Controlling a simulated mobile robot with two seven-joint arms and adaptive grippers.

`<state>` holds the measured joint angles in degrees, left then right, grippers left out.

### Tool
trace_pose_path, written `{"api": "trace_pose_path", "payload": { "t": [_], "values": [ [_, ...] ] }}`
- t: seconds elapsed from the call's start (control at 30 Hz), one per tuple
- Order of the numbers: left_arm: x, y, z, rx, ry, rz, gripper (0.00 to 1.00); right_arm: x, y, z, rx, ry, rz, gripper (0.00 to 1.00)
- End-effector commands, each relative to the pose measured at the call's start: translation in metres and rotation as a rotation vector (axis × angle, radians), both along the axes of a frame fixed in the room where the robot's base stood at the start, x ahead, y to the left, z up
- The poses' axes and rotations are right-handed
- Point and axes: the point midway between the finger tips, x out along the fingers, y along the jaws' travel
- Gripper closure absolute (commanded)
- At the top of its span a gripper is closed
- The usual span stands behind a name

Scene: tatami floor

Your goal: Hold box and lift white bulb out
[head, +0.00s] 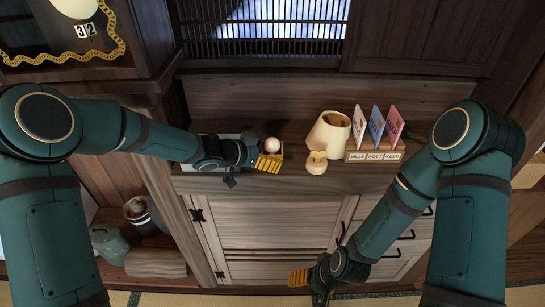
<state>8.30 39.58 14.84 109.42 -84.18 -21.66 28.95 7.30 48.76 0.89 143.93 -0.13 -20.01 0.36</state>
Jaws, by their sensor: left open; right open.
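The white bulb (272,145), a small pale round shape, shows at the top of a small yellowish box (281,152) on the cabinet top. My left gripper (268,163) reaches in from the left, its yellow fingers at the front of the box, open. It hides much of the box, and I cannot tell whether the fingers touch it. My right gripper (300,278) is open and empty, low in front of the cabinet doors, well away from the box.
A cream lamp (328,135) with a small cream piece (317,162) in front stands right of the box. Beside it is a wooden card rack (375,156) labelled BILLS, POST, KEEP. A pale flat thing (190,153) lies partly behind my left arm. Bare cabinet top runs along the front edge.

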Motion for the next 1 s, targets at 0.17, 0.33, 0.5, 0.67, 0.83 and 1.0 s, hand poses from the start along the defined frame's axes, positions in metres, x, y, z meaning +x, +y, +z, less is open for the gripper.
{"api": "trace_pose_path", "payload": {
  "t": [0.17,0.33,0.5,0.67,0.83,1.0],
  "values": [
    [0.0035,-0.0044,-0.0032,0.0,0.0,0.001,0.13,-0.0003,0.0001,-0.0007,0.0,0.001,0.0,0.28],
    [0.0037,-0.0047,-0.0034,0.0,0.0,0.001,0.13,-0.0004,0.0001,-0.0007,0.0,0.001,0.0,0.28],
    [0.0035,-0.0047,-0.0034,0.0,0.0,0.001,0.38,-0.0004,0.0001,-0.0007,0.0,0.001,0.0,0.28],
    [0.0034,-0.0047,-0.0036,0.001,0.0,0.001,0.5,-0.0003,0.0001,-0.0008,0.0,0.001,0.0,0.28],
    [0.0034,-0.0046,-0.0038,0.001,0.001,0.001,0.5,-0.0003,0.0001,-0.0008,0.0,0.001,0.0,0.28],
    [0.0033,-0.0045,-0.0039,0.001,0.001,0.001,0.5,-0.0003,0.0,-0.0008,0.0,0.001,0.0,0.28]
  ]
}}
